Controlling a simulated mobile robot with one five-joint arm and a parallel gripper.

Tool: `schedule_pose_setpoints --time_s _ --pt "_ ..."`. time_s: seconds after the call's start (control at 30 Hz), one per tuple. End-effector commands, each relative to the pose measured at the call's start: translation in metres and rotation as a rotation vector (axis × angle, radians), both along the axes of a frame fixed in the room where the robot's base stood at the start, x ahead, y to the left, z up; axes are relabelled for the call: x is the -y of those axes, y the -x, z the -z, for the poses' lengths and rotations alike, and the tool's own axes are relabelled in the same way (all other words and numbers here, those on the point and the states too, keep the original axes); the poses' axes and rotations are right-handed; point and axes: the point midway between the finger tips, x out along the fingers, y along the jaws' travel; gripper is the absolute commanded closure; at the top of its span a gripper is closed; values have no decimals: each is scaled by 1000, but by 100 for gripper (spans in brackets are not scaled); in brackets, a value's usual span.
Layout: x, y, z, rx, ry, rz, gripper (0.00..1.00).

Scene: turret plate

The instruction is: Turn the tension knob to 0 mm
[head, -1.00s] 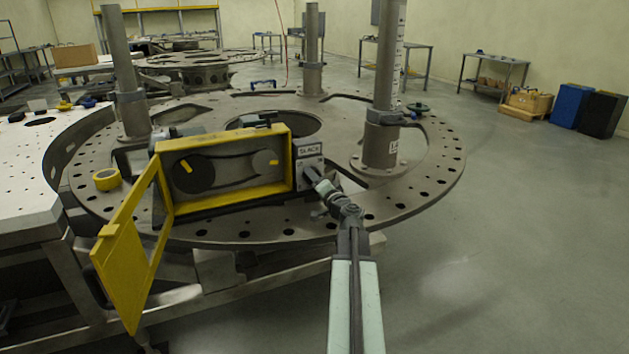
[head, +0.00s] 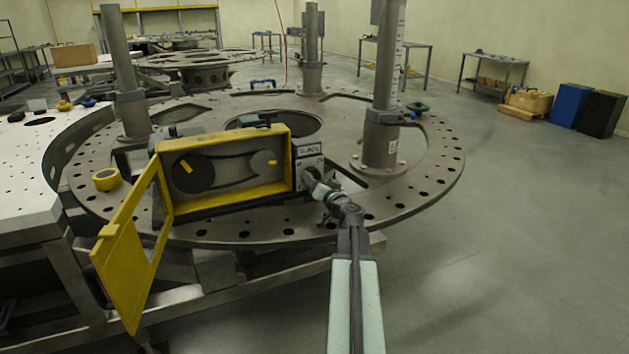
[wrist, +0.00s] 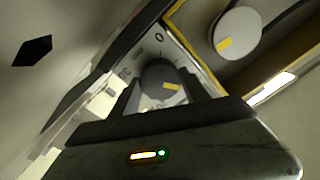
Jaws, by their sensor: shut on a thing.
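The pointer does not line up with the "0". My gripper (wrist: 165,95) is shut on the knob, with a dark finger at each side. In the head view my gripper (head: 317,189) reaches the front of the small box labelled SLACK (head: 309,150), and it hides the knob there.
Left of the box is a yellow belt housing (head: 225,205) with its yellow door (head: 128,262) hanging open. A grey pulley (wrist: 237,33) shows in the wrist view. A post (head: 383,145) rises behind my gripper.

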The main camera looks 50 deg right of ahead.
Motion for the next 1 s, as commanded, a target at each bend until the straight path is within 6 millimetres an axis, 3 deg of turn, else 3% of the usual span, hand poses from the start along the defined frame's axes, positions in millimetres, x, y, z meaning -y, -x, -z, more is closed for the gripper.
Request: schedule_pose_setpoints --time_s 0.27,0.3,0.37,0.77,1.0 --pt "-1 0 1 -3 2 -3 87" --pt "-1 0 1 -2 1 -3 41" --pt "-1 0 1 -2 1 -3 25" --pt "-3 5 0 0 -1 -1 25" --pt "-18 42 1 0 0 1 25"
